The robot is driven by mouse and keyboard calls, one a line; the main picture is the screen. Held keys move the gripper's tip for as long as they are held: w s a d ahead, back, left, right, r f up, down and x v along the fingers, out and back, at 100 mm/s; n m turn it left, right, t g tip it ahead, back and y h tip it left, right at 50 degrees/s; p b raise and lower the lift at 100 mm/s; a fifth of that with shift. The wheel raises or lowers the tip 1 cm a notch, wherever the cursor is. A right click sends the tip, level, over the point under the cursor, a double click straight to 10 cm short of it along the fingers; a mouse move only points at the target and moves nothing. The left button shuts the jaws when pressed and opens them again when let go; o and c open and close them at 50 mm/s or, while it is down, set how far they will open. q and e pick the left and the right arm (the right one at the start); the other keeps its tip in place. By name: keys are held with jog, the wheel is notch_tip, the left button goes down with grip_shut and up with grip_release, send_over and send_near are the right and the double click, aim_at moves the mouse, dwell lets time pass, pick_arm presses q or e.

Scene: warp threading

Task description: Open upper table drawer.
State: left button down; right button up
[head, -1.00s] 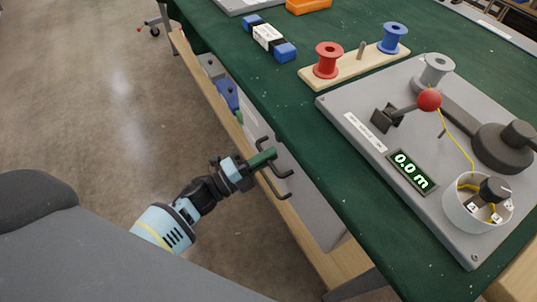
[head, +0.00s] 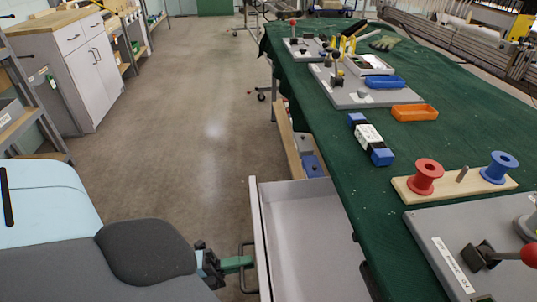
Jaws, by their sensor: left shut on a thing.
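The upper table drawer (head: 310,225) stands pulled out from under the green-covered table (head: 345,165), and its bare light grey inside shows. Its front panel (head: 260,235) faces left and carries a dark bar handle (head: 243,284). My left gripper (head: 240,263), with green fingers, is at the bottom of the head view. It is shut on this handle. The near end of the drawer is cut off by the picture's lower edge. The lower drawer is hidden. My right gripper is not in view.
On the table are a wooden spool stand (head: 453,186) with red and blue spools, a blue and white block (head: 371,138), an orange tray (head: 414,112) and grey boards. Blue and grey bins (head: 311,166) sit on a low shelf beyond the drawer. Left floor (head: 190,140) is clear.

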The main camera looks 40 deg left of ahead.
pick_arm(q)
jog(key=shift+r+v, duration=0.15)
jog(key=shift+v, duration=0.75)
jog(key=shift+r+v, duration=0.2)
jog(key=shift+v, duration=0.7)
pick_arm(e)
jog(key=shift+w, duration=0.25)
pick_arm(q)
jog(key=c, duration=1.6)
grip_release()
jog(key=shift+b+v, duration=0.35)
jog(key=shift+v, duration=3.6)
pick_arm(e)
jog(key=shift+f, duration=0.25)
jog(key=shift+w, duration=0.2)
